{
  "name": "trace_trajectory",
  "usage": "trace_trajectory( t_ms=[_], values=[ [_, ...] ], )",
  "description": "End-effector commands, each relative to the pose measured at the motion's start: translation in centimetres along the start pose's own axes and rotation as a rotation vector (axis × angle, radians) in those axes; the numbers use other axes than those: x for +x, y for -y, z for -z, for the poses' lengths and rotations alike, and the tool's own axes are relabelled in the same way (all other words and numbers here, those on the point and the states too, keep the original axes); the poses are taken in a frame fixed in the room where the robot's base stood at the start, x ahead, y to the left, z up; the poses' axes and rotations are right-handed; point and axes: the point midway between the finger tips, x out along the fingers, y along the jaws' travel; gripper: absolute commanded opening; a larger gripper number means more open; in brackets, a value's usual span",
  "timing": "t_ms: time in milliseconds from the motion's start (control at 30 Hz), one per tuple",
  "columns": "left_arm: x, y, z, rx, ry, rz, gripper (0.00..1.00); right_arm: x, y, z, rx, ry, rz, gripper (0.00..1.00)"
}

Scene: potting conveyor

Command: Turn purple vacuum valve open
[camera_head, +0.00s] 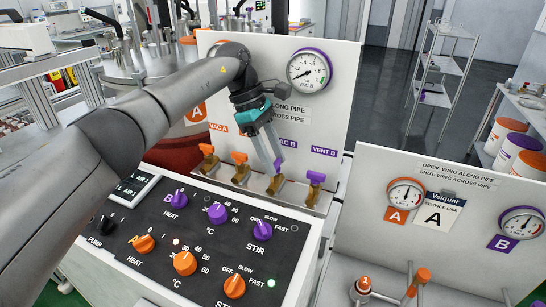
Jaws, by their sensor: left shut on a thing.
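The purple vacuum valve (279,166), below the VAC B label (288,142), has a purple wing on a brass body. My left gripper (273,162) reaches down from above, its teal body over the panel, and its fingers are shut on the purple wing. The wing looks narrow from here and is partly hidden by the fingers; its exact angle is hard to tell. The purple VENT B valve (315,178) stands just to the right, its wing looking wider. My right gripper is not in view.
Two orange-winged valves (239,158) stand to the left in the same row. A purple-rimmed gauge (309,71) is above on the white panel. A black control panel with purple and orange knobs (218,213) lies in front. A service line panel (455,185) stands at right.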

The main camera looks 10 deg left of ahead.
Motion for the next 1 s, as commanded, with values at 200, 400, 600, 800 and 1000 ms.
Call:
trace_trajectory(
  t_ms=[200,400,600,800,1000],
  values=[
    [-0.15,-0.09,-0.08,0.002,0.000,-0.004,0.00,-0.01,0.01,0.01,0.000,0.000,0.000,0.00],
    [-0.13,-0.08,-0.05,0.001,-0.001,-0.004,0.65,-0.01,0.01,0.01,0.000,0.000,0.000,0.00],
    [-0.06,-0.04,-0.01,0.000,-0.001,-0.002,0.81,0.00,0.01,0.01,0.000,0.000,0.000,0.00],
    [-0.02,-0.02,0.02,0.000,-0.001,-0.001,0.81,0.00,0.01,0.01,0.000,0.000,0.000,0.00],
    [-0.01,0.00,0.04,-0.003,-0.001,-0.002,0.81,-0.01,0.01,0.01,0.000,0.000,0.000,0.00]
  ],
)
